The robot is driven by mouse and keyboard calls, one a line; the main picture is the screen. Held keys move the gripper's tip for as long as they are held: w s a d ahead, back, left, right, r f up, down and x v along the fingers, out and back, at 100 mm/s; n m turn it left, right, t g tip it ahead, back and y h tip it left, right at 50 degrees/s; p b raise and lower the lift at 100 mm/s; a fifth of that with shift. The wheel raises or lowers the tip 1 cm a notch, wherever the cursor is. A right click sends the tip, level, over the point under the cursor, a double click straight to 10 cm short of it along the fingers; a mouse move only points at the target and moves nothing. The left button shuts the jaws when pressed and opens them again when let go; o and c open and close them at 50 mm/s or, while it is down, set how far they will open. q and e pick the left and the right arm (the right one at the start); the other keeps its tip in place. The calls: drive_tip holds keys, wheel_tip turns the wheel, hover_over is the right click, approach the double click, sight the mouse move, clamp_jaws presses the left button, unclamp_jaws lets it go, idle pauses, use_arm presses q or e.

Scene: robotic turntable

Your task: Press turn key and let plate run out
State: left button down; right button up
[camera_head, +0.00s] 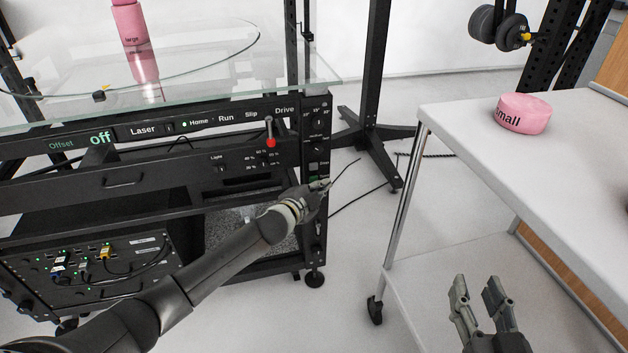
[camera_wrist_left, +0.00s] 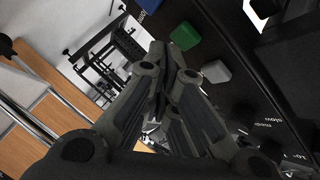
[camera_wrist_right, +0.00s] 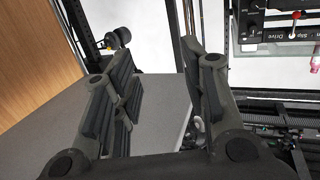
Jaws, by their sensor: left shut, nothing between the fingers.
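The turntable's black front panel (camera_head: 200,125) has a column of controls at its right end. My left gripper (camera_head: 324,186) is shut and empty at the lower part of that column. In the left wrist view, a green key (camera_wrist_left: 185,37), a pale key (camera_wrist_left: 216,71) and a partly cut-off blue key (camera_wrist_left: 149,4) are near the shut fingertips (camera_wrist_left: 160,52). I cannot tell whether the fingers touch a key. The glass plate (camera_head: 215,65) carries a pink cylinder marked "large" (camera_head: 128,22). My right gripper (camera_head: 480,292) is open and empty at the lower right.
A white cart (camera_head: 460,125) stands at the right with a pink disc marked "small" (camera_head: 524,113) on top. A red-knobbed lever (camera_head: 270,142) sticks out of the panel. The "Home" lamp (camera_head: 184,125) is lit green. A black stand foot (camera_head: 372,148) is on the floor between.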

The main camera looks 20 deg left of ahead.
use_arm(q)
drive_tip(key=shift+w, duration=0.15)
use_arm(e)
drive_tip(key=shift+s+d+f+g, duration=0.15)
drive_tip(key=shift+f+g, duration=0.15)
drive_tip(key=shift+f, duration=0.3)
